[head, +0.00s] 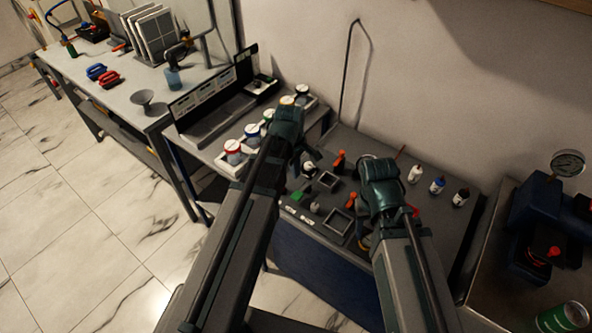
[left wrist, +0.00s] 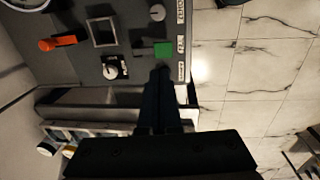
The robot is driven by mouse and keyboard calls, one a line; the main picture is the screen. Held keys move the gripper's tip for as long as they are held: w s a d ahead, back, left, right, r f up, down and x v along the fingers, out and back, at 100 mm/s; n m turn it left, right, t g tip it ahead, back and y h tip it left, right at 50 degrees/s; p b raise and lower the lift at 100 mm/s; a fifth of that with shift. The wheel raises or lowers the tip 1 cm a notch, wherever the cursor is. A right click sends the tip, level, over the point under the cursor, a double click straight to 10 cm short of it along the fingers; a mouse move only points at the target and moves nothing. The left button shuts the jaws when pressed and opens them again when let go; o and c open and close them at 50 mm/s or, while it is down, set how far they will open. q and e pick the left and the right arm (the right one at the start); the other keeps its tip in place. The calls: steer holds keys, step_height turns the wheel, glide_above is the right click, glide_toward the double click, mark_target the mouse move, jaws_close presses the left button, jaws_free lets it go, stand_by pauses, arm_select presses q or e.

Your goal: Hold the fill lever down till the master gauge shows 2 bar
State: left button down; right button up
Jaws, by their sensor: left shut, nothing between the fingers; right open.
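A green lever-like block (left wrist: 162,49) stands on the dark rig panel (left wrist: 135,20) in the left wrist view, beside small white labels too blurred to read surely. It also shows in the head view (head: 297,197). I cannot tell for sure that it is the fill lever. My left gripper (left wrist: 162,70) is shut and empty, its tips close to the green block; contact is unclear. A pale round dial edge (left wrist: 12,4) is cut off; no reading shows.
An orange-red handle (left wrist: 57,43), a square frame (left wrist: 101,32) and knobs (left wrist: 110,72) crowd the panel. Small bottles (head: 437,186) stand at the right. A blue device with a round gauge (head: 568,163), unreadable here, is far right. A jar rack (head: 233,152) stands left.

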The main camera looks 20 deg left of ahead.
arm_select(q)
step_height(320, 180, up, 3)
steer(key=shift+f+p, duration=0.1)
steer(key=shift+p, duration=0.8)
arm_select(e)
step_height(320, 180, up, 3)
arm_select(q)
steer(key=s+d+m+g+y, duration=0.1)
steer(key=s+d+m, duration=1)
steer(key=s+m, duration=0.3)
steer(key=m, duration=0.3)
steer(key=shift+d+m+y, duration=0.3)
steer(key=shift+d+m, duration=0.1)
stand_by(0.6)
